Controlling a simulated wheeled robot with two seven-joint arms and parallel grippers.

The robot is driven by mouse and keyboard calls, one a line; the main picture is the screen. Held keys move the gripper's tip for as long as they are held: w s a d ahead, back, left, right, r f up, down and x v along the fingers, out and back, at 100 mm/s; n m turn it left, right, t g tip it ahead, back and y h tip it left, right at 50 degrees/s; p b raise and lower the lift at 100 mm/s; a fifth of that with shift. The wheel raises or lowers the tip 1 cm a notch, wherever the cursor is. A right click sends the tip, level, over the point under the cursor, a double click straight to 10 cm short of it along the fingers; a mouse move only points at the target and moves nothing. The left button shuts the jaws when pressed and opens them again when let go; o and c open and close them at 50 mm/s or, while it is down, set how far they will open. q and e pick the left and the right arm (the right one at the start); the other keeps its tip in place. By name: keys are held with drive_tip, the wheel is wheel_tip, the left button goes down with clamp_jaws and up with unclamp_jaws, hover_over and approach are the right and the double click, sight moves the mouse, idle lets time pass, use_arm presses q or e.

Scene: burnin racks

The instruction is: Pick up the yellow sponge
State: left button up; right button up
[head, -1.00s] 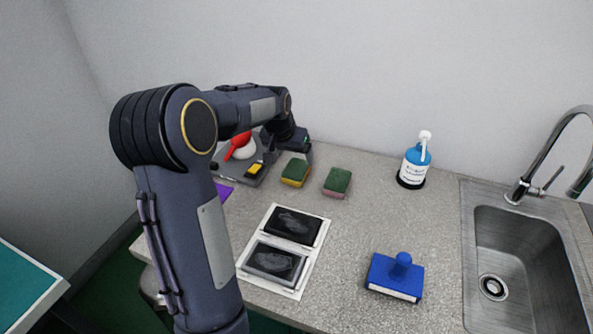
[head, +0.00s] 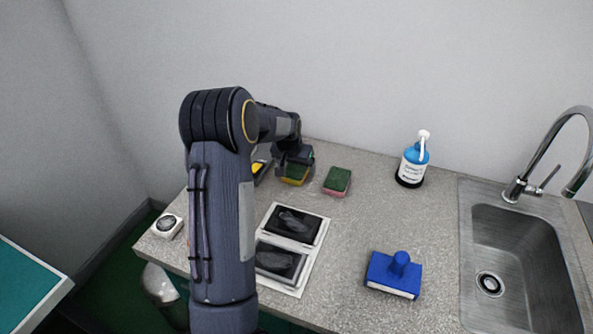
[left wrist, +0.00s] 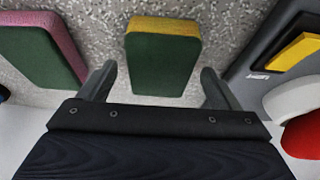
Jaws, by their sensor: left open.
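The yellow sponge (head: 294,174) has a green scouring top and lies on the counter near the back. In the left wrist view the same sponge (left wrist: 162,58) shows green with a yellow edge, ahead of and between my left gripper's fingers. My left gripper (head: 297,165) hangs just above it in the head view and partly hides it. The two fingers (left wrist: 158,88) stand apart, one on each side of the sponge's near end, with nothing gripped. A second sponge (head: 337,181), green on pink, lies to its right; it shows at the left in the left wrist view (left wrist: 40,55).
A grey tray with a yellow item (left wrist: 293,52) lies close beside the yellow sponge. A white-framed pair of black pads (head: 320,232) lies nearer.

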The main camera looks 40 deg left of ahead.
use_arm(q)
drive_tip(key=shift+f+b, duration=0.2)
drive_tip(key=shift+b, duration=0.15)
idle(0.3)
drive_tip(key=c, duration=1.1)
